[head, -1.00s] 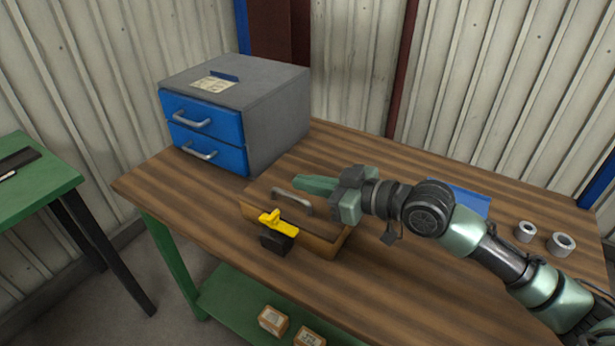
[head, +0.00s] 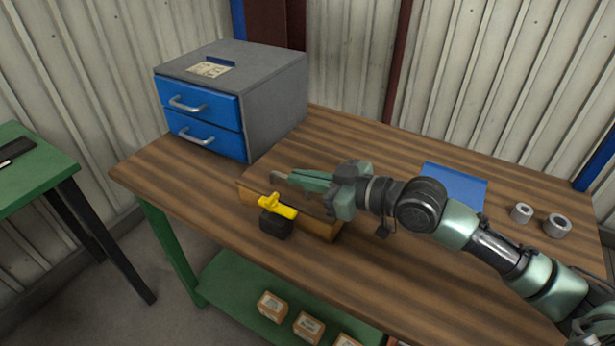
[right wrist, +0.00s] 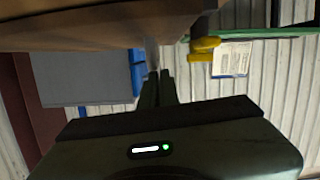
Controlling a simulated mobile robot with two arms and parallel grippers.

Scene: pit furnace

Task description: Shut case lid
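The wooden case (head: 318,226) sits near the front edge of the wooden workbench. Its brown blends with the bench top, and how far its lid is open cannot be told. The end of a grey handle (head: 275,176) shows on the case; the rest is hidden by my right gripper. My right gripper (head: 287,178) is over the case, its fingers pointing left along the handle. The fingers look closed together; whether they hold the handle is unclear. In the right wrist view, the fingers (right wrist: 158,88) lie close together, with a pale strip ahead. My left gripper is not in view.
A yellow-and-black piece (head: 278,211) is at the case's front. A grey cabinet (head: 268,95) with blue drawers stands back left. A blue sheet or tray (head: 465,188) and two metal rings (head: 522,213) lie right. Boxes (head: 309,327) sit on the lower shelf.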

